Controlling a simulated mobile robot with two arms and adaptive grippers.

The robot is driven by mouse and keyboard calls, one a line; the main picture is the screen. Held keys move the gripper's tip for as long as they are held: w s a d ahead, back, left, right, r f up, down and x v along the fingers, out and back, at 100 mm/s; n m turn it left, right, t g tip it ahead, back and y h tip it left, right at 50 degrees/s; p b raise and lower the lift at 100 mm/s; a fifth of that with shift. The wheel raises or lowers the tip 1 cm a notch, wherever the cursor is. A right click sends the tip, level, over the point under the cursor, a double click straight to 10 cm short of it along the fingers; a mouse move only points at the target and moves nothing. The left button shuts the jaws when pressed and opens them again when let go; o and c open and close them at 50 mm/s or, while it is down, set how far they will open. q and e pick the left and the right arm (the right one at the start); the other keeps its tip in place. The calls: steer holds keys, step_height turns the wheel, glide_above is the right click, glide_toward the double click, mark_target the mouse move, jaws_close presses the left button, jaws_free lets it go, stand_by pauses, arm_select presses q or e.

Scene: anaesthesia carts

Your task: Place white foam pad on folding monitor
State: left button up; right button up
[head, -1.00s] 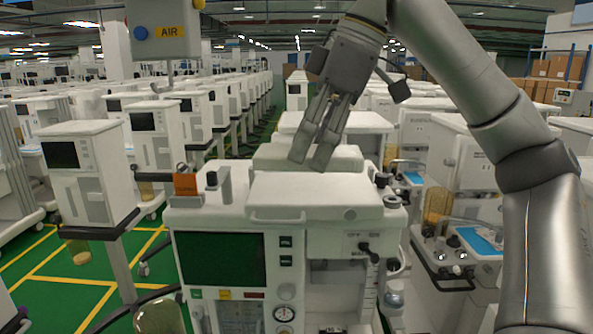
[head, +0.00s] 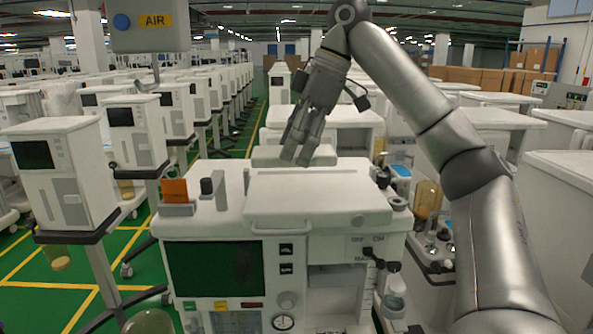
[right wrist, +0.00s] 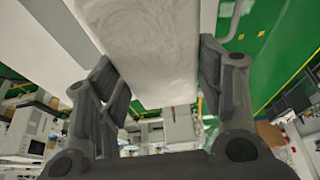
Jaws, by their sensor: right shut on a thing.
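My right gripper (head: 297,158) reaches down from the upper right behind the front cart's top. It is shut on a white foam pad (head: 265,153), a pale slab that shows on both sides of the fingertips. In the right wrist view the pad (right wrist: 145,45) lies between the two fingers (right wrist: 165,95). The front cart has a dark green screen (head: 205,268) on its front and a raised flat white top panel (head: 317,195). I cannot tell for sure which part is the folding monitor. Whether the pad touches the cart is hidden. My left gripper is not in view.
An orange card (head: 174,190) and a dark knob stand on the cart top's left. A hanging AIR panel (head: 150,32) is at upper left. Another cart with a screen (head: 65,175) stands at left. Rows of similar white carts fill the room; green floor shows between them.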

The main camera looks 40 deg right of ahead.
mark_target(292, 187)
steer(key=shift+w+d+f, duration=0.15)
steer(key=shift+d+f, duration=0.15)
steer(key=shift+f, duration=0.25)
steer(key=shift+d+f, duration=0.15)
steer(key=shift+f, duration=0.05)
steer(key=shift+w+d+f, duration=0.1)
steer(key=shift+d+f, duration=0.1)
steer(key=shift+f, duration=0.05)
steer(key=shift+w+d+f, duration=0.15)
steer(key=shift+w+f, duration=0.1)
steer(key=shift+w+d+f, duration=0.1)
steer(key=shift+w+f, duration=0.1)
steer(key=shift+f, duration=0.05)
steer(key=shift+f+b, duration=0.4)
steer(key=shift+f, duration=0.55)
steer(key=shift+s+f+p, duration=0.1)
steer(key=shift+f+p, duration=0.15)
steer(key=shift+p, duration=0.15)
steer(key=shift+f, duration=0.3)
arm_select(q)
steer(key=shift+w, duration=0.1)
arm_select(e)
steer(key=shift+f, duration=0.1)
steer(key=o, duration=0.8)
steer(key=shift+c, duration=0.2)
steer(key=shift+o, duration=0.3)
